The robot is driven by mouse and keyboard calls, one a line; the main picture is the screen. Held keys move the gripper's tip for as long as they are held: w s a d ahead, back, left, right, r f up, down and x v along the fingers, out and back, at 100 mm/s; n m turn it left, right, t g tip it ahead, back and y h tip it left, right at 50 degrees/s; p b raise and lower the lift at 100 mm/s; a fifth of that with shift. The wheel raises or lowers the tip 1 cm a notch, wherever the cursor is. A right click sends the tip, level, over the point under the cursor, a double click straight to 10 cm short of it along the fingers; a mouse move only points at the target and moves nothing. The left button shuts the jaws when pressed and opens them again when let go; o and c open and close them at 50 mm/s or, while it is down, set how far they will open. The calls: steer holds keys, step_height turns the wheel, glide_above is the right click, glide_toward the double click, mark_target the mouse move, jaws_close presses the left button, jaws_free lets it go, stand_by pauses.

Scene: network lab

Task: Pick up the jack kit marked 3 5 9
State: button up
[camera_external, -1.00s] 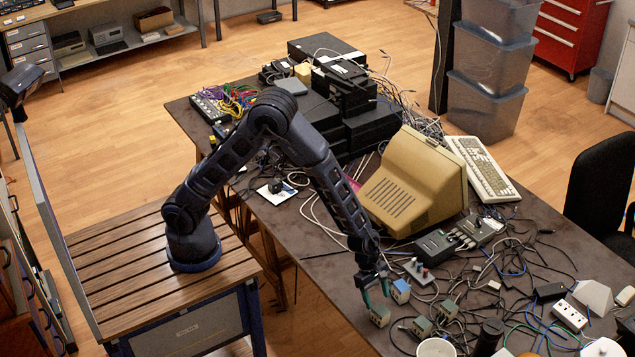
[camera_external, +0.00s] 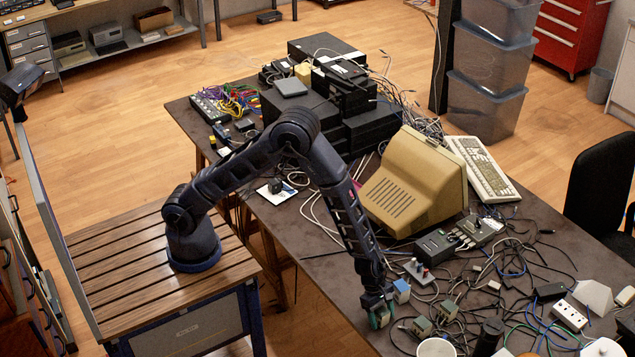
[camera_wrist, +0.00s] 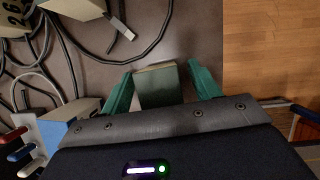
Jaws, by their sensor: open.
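My gripper (camera_external: 379,315) is low over the near edge of the table in the external view, its teal fingers open. In the wrist view, the open fingers (camera_wrist: 160,77) stand on either side of a small grey-green block (camera_wrist: 158,86), a jack kit. Whether they touch its sides I cannot tell. No marking shows on the face I see, so I cannot read its number. A blue-faced kit (camera_external: 401,288) stands just behind my gripper; it also shows at left in the wrist view (camera_wrist: 54,132). Two more grey-green kits (camera_external: 421,327) (camera_external: 448,309) stand to the right.
A white cup (camera_external: 436,347) stands at the near edge. A panel with colored plugs (camera_external: 419,270) lies behind the kits. Loose cables tangle to the right. A beige monitor (camera_external: 415,180) stands farther back. Bare tabletop (camera_external: 325,272) lies left of my gripper.

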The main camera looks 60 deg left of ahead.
steer(key=shift+c, duration=0.4)
steer(key=c, duration=1)
steer(key=shift+c, duration=0.2)
